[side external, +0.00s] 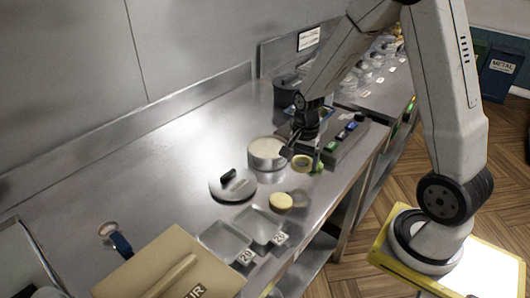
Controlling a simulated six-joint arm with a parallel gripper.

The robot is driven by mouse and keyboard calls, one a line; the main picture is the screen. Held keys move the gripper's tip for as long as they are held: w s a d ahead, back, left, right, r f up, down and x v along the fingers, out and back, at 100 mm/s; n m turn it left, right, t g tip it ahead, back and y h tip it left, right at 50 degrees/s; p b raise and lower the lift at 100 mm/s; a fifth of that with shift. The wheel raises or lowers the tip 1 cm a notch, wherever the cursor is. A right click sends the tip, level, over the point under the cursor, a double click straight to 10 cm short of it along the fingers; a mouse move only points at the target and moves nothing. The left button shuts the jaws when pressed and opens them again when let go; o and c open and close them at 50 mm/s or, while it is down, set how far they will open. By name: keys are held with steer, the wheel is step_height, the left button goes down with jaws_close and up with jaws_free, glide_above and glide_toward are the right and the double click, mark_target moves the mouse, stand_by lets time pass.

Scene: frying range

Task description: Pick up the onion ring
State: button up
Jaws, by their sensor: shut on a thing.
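The onion ring (302,164) is a small pale yellow-green ring at the right part of the steel counter, just right of a round metal pot. My gripper (302,157) reaches down from above with its dark fingers on either side of the ring, shut on it. The ring is small in this view, and I cannot tell whether it is clear of the counter.
The metal pot (267,157) with pale contents stands close left of my gripper. A lid (233,187), a yellow round piece (281,201) and trays (225,243) lie nearer. A dark panel (345,140) is on the right.

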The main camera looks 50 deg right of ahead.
steer(key=shift+r, duration=2.25)
steer(key=shift+w, duration=0.1)
steer(key=w+d, duration=0.2)
steer(key=w, duration=1.1)
steer(key=shift+w+d+r, duration=0.2)
steer(key=shift+w+r, duration=0.05)
steer(key=shift+r, duration=0.2)
steer(key=shift+f, duration=0.2)
steer(key=shift+f, duration=4.85)
steer(key=shift+f, duration=0.1)
steer(key=shift+a, duration=0.2)
steer(key=shift+a, duration=0.3)
